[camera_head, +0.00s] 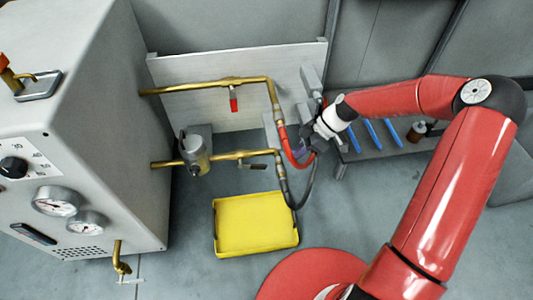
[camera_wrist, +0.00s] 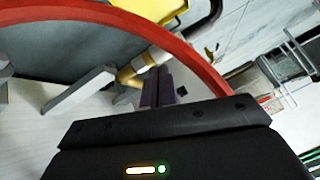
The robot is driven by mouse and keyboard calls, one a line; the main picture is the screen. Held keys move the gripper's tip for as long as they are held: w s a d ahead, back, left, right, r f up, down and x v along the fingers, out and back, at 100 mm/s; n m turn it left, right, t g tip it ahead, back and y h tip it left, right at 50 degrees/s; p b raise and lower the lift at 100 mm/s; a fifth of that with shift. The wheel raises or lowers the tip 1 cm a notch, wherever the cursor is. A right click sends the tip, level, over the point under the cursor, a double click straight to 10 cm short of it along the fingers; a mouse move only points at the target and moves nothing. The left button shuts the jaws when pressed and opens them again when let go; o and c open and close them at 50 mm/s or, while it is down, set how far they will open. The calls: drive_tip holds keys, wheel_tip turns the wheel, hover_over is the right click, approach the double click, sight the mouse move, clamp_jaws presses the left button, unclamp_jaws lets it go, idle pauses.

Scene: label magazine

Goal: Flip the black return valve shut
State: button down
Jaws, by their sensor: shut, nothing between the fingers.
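The black return valve lever (camera_head: 253,166) is on the lower brass pipe (camera_head: 228,156) in the head view. It lies roughly along the pipe, just below it. My gripper (camera_head: 302,147) is to the right of the lever and apart from it, close to the red hose (camera_head: 284,142) and the black hose (camera_head: 289,194). In the wrist view my gripper's dark fingers (camera_wrist: 158,88) are together with nothing between them, beside a brass fitting (camera_wrist: 145,65). I cannot make out the black lever for certain in the wrist view.
A red-handled valve (camera_head: 233,103) hangs down from the upper brass pipe (camera_head: 200,86). The red hose (camera_wrist: 190,55) arcs across the wrist view near the fingers. A yellow tray (camera_head: 256,224) is on the floor below. A grey machine (camera_head: 90,130) with gauges stands left; a low shelf (camera_head: 385,150) is right.

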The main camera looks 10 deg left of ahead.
drive_tip(key=s+d+r+m+t+h+p, duration=0.1)
drive_tip(key=s+r+m+h+p, duration=0.2)
drive_tip(key=r+m, duration=0.55)
drive_tip(key=s+d+r+m+t+h+p, duration=0.15)
drive_tip(key=r+m+h, duration=0.25)
drive_tip(key=r+m, duration=0.45)
drive_tip(key=w+a+f+m+t+h+p, duration=0.1)
drive_tip(key=a+f+m+h, duration=0.2)
drive_tip(key=a+m, duration=0.5)
drive_tip(key=w+a+f+m+t+h+p, duration=0.1)
drive_tip(key=a+f+m+t+h+p, duration=0.1)
drive_tip(key=a+m, duration=0.6)
wheel_tip(320, 180, down, 3)
drive_tip(key=shift+w+a+r+h, duration=0.15)
drive_tip(key=shift+a+h, duration=0.35)
drive_tip(key=shift+a, duration=0.25)
